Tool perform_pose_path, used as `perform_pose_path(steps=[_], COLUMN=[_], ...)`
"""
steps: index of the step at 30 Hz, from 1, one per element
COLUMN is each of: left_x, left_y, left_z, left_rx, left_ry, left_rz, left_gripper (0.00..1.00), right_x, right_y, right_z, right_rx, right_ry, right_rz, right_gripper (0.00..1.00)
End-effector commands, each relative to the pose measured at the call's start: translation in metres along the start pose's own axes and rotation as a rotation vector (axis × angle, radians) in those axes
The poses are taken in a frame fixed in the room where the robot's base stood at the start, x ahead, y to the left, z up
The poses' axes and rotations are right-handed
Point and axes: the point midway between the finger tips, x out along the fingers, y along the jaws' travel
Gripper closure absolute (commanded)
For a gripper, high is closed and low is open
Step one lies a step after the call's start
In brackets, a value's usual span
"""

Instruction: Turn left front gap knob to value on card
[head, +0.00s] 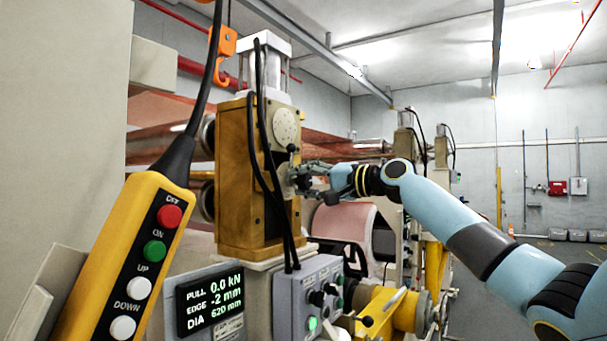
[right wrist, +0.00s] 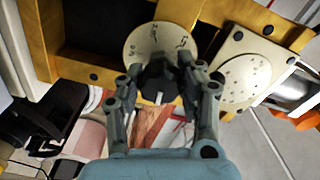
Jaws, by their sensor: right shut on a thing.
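The black gap knob (right wrist: 159,80) sits in front of a round pale dial plate (right wrist: 152,38) with dark marks, on the yellow machine housing (head: 235,170). My right gripper (head: 303,173) reaches in from the right to the front face of this housing. In the right wrist view, the right gripper (right wrist: 160,72) has one finger on each side of the knob and is shut on it. The dial marks are too small to read for certain. I cannot make out a value card. My left gripper is not in view.
A second round plate (right wrist: 243,68) lies beside the dial. A yellow pendant (head: 120,260) hangs at the left. A display (head: 209,302) and grey control box (head: 308,290) stand below the housing. Black cables (head: 268,170) run down its front, close to my gripper.

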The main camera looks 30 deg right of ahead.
Motion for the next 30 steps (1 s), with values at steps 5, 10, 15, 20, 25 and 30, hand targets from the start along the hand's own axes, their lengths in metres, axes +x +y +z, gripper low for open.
perform_pose_path(steps=[5, 10, 15, 20, 25, 30], left_x=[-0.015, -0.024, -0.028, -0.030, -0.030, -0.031], left_y=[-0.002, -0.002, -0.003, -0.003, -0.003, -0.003], left_z=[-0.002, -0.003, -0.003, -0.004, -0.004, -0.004], left_rx=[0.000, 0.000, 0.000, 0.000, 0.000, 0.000], left_ry=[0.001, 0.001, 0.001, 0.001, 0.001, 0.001], left_rz=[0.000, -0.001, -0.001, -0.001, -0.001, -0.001], left_gripper=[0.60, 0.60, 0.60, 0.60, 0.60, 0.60], right_x=[0.000, 0.000, 0.000, 0.000, 0.000, 0.000], right_y=[-0.004, -0.003, -0.002, -0.002, -0.002, -0.001], right_z=[-0.003, -0.002, -0.002, -0.002, -0.002, -0.002], right_rx=[0.166, 0.323, 0.457, 0.559, 0.634, 0.674], right_ry=[0.004, 0.004, 0.004, 0.004, 0.004, 0.004], right_rz=[-0.003, -0.004, -0.005, -0.005, -0.006, -0.006], right_gripper=[0.96, 0.96, 0.96, 0.96, 0.96, 0.96])
